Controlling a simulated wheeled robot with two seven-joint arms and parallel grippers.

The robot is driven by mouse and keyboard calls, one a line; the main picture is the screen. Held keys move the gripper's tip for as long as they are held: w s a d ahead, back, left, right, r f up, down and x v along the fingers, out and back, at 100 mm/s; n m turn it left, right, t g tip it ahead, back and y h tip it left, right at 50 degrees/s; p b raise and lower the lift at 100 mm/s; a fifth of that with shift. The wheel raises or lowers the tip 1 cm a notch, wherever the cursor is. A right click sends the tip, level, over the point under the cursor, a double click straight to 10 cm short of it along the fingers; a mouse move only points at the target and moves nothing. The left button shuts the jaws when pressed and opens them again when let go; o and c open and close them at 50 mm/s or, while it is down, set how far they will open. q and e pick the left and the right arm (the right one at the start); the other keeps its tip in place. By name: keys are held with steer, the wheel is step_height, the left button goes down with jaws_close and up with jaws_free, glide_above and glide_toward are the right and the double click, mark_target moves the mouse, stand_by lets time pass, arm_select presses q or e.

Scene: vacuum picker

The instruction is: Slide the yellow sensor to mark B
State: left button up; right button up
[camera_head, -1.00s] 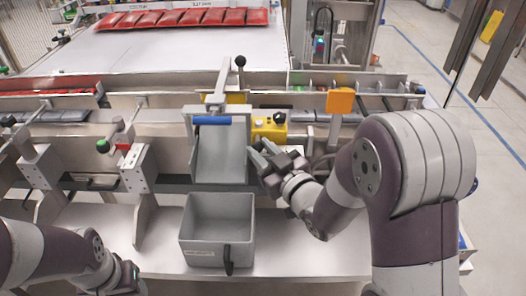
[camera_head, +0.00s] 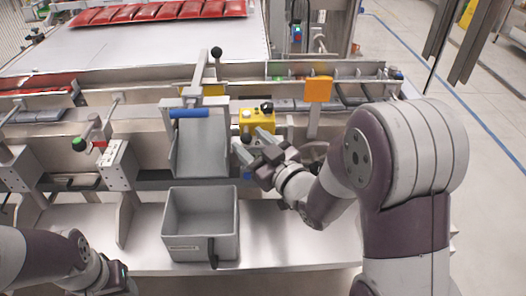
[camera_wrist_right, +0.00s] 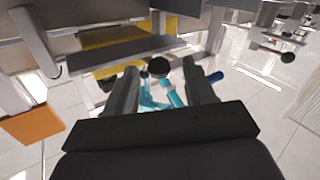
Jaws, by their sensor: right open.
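A yellow box (camera_head: 257,121) with a pale button and a black knob on top sits on the machine's rail, right of the grey chute; it looks like the yellow sensor. My right gripper (camera_head: 252,145) is open just in front of and below it, apparently empty. In the right wrist view, the open fingers (camera_wrist_right: 160,85) have a dark round knob (camera_wrist_right: 158,67) showing between them, and yellow surfaces (camera_wrist_right: 115,38) lie beyond; I cannot tell contact. Mark B cannot be made out. My left gripper (camera_head: 118,277) is at the bottom left, its fingers unclear.
A grey chute (camera_head: 201,150) with a blue-handled frame is left of the yellow box. A grey bin (camera_head: 172,225) stands below it. An orange plate (camera_head: 318,89) rises to the right, close to my right arm. Red packs (camera_head: 160,12) lie at the back.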

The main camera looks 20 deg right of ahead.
steer(key=p+v, duration=0.3)
steer(key=v, duration=0.9)
steer(key=shift+p, duration=0.35)
steer(key=shift+s+d, duration=0.1)
steer(key=shift+s, duration=0.05)
